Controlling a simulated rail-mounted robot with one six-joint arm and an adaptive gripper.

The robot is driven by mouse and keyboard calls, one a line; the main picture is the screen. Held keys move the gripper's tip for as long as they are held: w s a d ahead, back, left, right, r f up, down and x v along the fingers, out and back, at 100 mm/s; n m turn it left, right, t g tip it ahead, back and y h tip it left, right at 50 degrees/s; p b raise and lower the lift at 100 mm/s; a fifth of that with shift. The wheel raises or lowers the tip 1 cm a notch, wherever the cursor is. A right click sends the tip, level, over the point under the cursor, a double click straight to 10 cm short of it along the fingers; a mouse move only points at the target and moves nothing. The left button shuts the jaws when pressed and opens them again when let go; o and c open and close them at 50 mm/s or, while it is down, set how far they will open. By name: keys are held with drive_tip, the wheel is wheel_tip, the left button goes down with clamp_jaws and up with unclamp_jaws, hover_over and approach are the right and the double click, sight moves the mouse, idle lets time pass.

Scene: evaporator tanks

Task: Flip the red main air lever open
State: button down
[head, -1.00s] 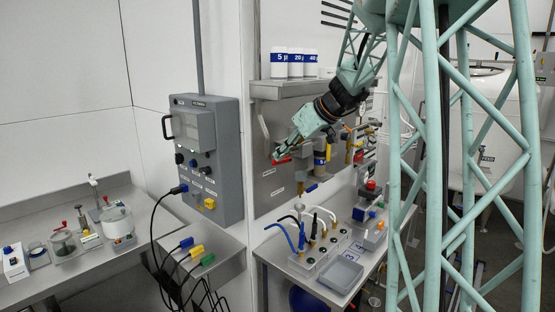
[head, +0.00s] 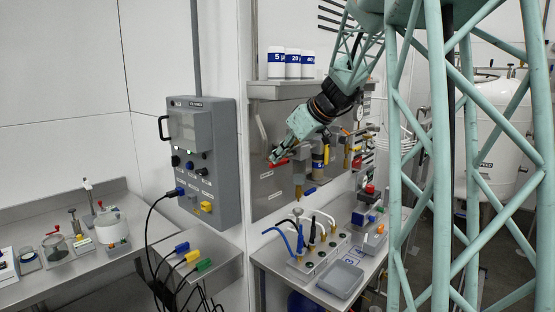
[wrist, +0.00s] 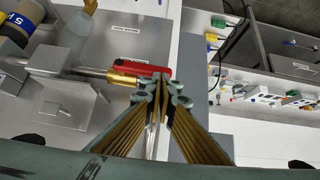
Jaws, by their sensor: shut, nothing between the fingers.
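The red main air lever (head: 278,163) is on the steel wall panel, just below the tip of my gripper (head: 273,156). In the wrist view the red lever (wrist: 140,66) lies roughly crosswise beside a brass fitting (wrist: 122,78) on a pipe. My gripper (wrist: 163,78) is shut and empty there, its fingertips close to the lever's right end. I cannot tell whether they touch it. The fingers hide part of what lies behind them.
A grey control box (head: 203,160) hangs left of the panel (head: 262,200). A shelf above holds several white bottles (head: 292,63). A yellow-handled valve (head: 326,154) is right of my gripper. Below is a bench with hoses and a grey tray (head: 340,280).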

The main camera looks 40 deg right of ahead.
drive_tip(key=shift+r, duration=0.85)
idle(0.6)
drive_tip(key=w+r+p+v, duration=0.1)
drive_tip(key=w+r+v, duration=0.1)
drive_tip(key=v, duration=1)
drive_tip(key=shift+s+r, duration=0.2)
drive_tip(key=shift+s, duration=0.05)
drive_tip(key=shift+d, duration=0.1)
idle(0.4)
